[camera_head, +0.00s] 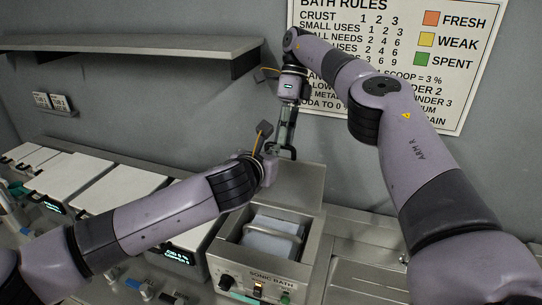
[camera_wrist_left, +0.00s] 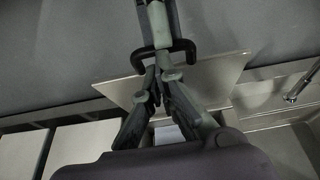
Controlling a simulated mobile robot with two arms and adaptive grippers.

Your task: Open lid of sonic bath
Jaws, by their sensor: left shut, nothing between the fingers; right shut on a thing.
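The sonic bath (camera_head: 258,278) stands at the front centre of the head view. Its grey lid (camera_head: 300,190) is raised at the back, and the basin below is open, with a basket (camera_head: 272,238) inside. The lid also shows in the left wrist view (camera_wrist_left: 215,78). My right gripper (camera_head: 286,138) comes from above and is shut on the black lid handle (camera_wrist_left: 188,47). My left gripper (camera_wrist_left: 157,84) is shut and empty, with its fingertips close to the handle; whether they touch it I cannot tell.
Several closed baths with pale lids (camera_head: 75,185) line the counter to the left. A shelf (camera_head: 130,46) hangs on the wall at upper left. A rules sign (camera_head: 460,60) is behind my right arm. A metal counter (camera_head: 365,240) lies right of the bath.

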